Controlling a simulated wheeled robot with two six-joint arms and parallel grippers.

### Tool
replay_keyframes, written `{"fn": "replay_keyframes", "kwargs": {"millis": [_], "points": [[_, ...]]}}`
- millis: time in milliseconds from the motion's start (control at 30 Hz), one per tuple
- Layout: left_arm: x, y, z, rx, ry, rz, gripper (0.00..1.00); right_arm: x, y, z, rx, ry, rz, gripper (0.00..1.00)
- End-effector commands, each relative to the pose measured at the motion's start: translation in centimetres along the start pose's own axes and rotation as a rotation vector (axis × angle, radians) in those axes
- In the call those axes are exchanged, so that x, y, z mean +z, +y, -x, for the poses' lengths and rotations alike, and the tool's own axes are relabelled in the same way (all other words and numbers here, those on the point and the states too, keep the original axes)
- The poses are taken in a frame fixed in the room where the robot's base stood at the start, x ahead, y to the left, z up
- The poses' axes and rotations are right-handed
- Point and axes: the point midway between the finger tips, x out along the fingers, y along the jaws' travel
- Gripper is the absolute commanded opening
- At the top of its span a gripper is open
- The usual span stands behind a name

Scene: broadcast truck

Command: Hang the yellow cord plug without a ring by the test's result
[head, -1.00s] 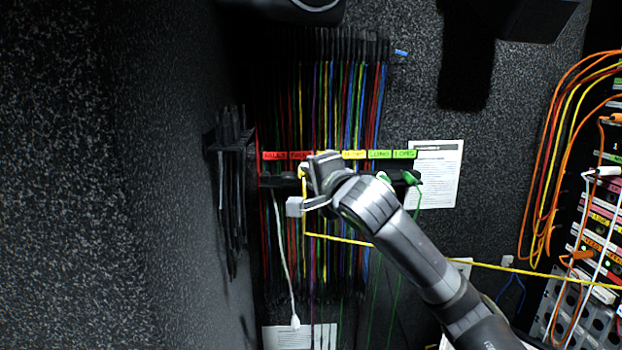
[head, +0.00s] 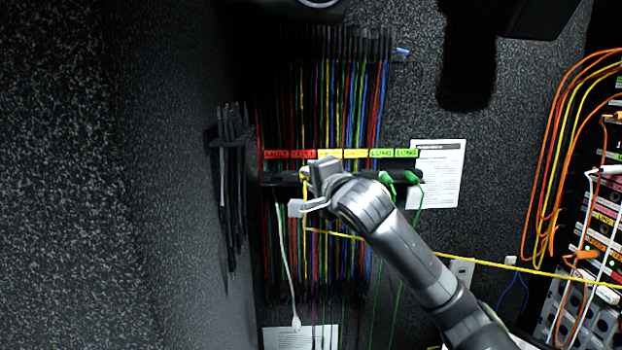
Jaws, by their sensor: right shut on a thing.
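The yellow cord plug (head: 305,176) is at the dark hanging rail (head: 275,179), below the second red label (head: 303,154). Its yellow cord (head: 333,234) drops from there, then runs right across the view. My right gripper (head: 311,189) is shut on the plug; the gripper body hides part of it and the rail behind. I cannot tell whether the plug is seated on the rail. Two yellow labels (head: 342,154) and two green labels (head: 393,154) continue to the right. My left gripper is not in view.
Green plugs (head: 411,177) hang under the green labels. A white cord (head: 286,255) hangs at the rail's left end. Many coloured cords (head: 330,100) hang behind. A patch rack (head: 597,240) with orange cords stands at right. A printed sheet (head: 440,160) is on the wall.

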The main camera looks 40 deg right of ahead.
Motion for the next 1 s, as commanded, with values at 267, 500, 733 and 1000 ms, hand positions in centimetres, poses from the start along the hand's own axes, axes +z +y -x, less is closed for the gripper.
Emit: {"fn": "replay_keyframes", "kwargs": {"millis": [267, 500, 733, 1000], "points": [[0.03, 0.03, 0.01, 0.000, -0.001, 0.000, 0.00, 0.00, -0.01, 0.01, 0.000, 0.000, 0.000, 0.00], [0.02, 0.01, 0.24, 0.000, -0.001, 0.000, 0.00, -0.06, -0.07, -0.07, 0.001, 0.000, 0.000, 0.00], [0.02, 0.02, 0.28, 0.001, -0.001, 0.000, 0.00, -0.08, 0.00, -0.15, 0.000, 0.000, 0.000, 0.00], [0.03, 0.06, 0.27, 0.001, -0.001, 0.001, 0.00, -0.07, 0.11, -0.16, 0.003, 0.000, -0.001, 0.41]]}}
